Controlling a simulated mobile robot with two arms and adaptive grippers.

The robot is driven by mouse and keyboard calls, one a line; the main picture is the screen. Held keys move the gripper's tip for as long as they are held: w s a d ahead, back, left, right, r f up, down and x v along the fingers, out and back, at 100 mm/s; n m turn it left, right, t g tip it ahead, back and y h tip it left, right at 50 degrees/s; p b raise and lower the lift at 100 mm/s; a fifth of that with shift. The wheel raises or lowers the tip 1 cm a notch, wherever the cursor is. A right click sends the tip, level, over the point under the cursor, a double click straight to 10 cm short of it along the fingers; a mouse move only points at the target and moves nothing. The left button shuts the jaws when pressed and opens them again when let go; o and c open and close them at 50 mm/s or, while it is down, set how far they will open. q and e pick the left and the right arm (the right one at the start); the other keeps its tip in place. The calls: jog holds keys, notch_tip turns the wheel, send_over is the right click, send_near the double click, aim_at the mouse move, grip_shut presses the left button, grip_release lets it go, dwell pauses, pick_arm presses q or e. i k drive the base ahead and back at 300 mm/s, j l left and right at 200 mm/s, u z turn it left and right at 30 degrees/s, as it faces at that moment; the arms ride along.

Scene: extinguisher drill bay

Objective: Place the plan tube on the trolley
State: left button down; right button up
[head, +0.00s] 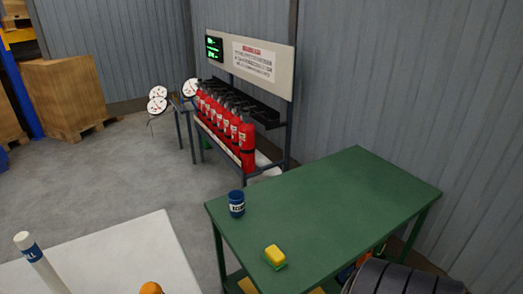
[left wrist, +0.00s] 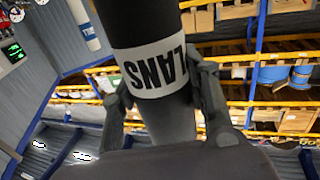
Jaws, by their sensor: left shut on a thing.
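The plan tube (left wrist: 140,25) is black with a white band reading "PLANS", partly cut off.
A green table (head: 345,205) carries a blue cup (head: 236,204) and a yellow-green sponge (head: 275,257). Behind it stands a rack with red extinguishers (head: 246,145). Grey floor (head: 110,185) is open at left.

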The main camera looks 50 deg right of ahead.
aim_at(320, 204)
jog(key=k+z, duration=0.2)
jog(key=z, duration=0.3)
jog(key=k+l+z, duration=0.1)
jog(key=z, duration=0.4)
jog(key=i+l+z, duration=0.1)
jog(key=z, duration=0.3)
jog(key=i+z, duration=0.2)
jog(key=z, duration=0.15)
jog(key=i+z, duration=0.15)
jog(key=z, duration=0.25)
jog(key=i+j+z, duration=0.1)
jog(key=z, duration=0.3)
jog(key=i+j, duration=0.2)
jog(key=i, duration=0.1)
